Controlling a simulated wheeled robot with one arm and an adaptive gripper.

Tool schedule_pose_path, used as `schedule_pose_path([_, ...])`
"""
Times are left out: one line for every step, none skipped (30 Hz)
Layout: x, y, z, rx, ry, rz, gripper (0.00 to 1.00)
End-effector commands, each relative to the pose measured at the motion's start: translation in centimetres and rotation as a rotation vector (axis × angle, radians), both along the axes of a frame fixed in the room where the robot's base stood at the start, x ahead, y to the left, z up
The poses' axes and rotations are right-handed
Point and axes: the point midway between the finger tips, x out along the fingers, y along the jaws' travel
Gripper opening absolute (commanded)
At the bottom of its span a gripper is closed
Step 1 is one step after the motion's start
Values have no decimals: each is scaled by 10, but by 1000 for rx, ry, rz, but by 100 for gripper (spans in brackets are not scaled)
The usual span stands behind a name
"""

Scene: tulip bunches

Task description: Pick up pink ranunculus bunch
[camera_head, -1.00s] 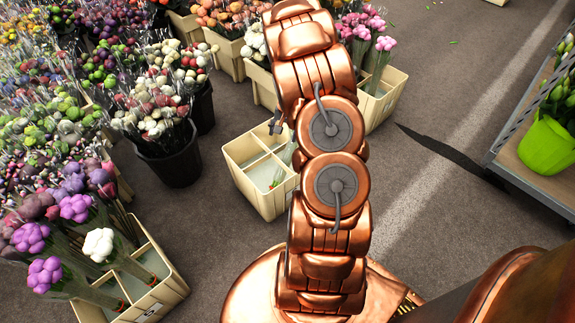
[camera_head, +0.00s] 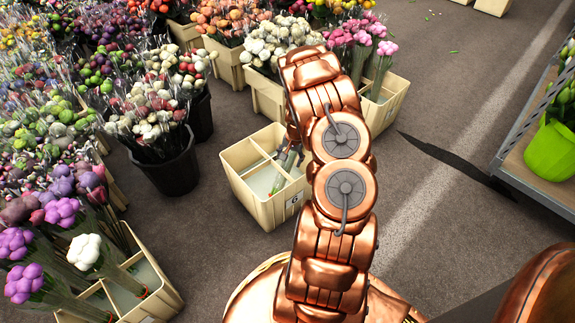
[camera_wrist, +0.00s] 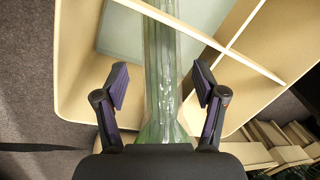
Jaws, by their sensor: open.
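In the wrist view, a bunch of green stems in clear wrap (camera_wrist: 163,75) runs between the fingers of my gripper (camera_wrist: 160,83). The fingers are open, one on each side, with gaps to the wrap. Its blooms are out of view, so I cannot tell its colour. In the head view, a bit of the wrapped stems (camera_head: 279,183) shows in a divided cream crate (camera_head: 243,190), with my gripper (camera_head: 287,156) over it and my arm hiding the rest. Pink flower bunches (camera_head: 360,32) stand in another crate (camera_head: 383,112) behind my arm.
The crate's divider walls (camera_wrist: 240,60) lie close to my fingers in the wrist view. A black bucket of pale flowers (camera_head: 170,165) stands left of the crate. A cart with a green pot (camera_head: 553,150) is at right. Bare floor lies between.

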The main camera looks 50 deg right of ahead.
Motion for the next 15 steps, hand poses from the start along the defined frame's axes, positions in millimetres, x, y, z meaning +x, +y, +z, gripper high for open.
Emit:
schedule_pose_path([1, 0, -9, 0, 1, 0, 70])
schedule_pose_path([2, 0, -12, -1, 1, 1, 70])
schedule_pose_path([3, 1, -18, -1, 1, 2, 70])
schedule_pose_path([4, 1, -22, 0, 0, 1, 70])
schedule_pose_path([5, 1, -25, -1, -1, 0, 70])
schedule_pose_path([6, 1, -27, -2, -2, 1, 70])
schedule_pose_path([7, 1, -29, -2, -2, 0, 70])
schedule_pose_path([7, 1, -30, -2, -3, 0, 70])
schedule_pose_path([7, 1, -30, -3, -3, 1, 70])
schedule_pose_path([8, 1, -30, -3, -3, 1, 70])
schedule_pose_path([8, 1, -29, -3, -3, 1, 70])
schedule_pose_path([7, 1, -29, -3, -3, 0, 70])
schedule_pose_path([7, 1, -29, -3, -3, 0, 70])
schedule_pose_path([8, 1, -29, -3, -3, 0, 70])
schedule_pose_path([7, 1, -29, -3, -3, 0, 67])
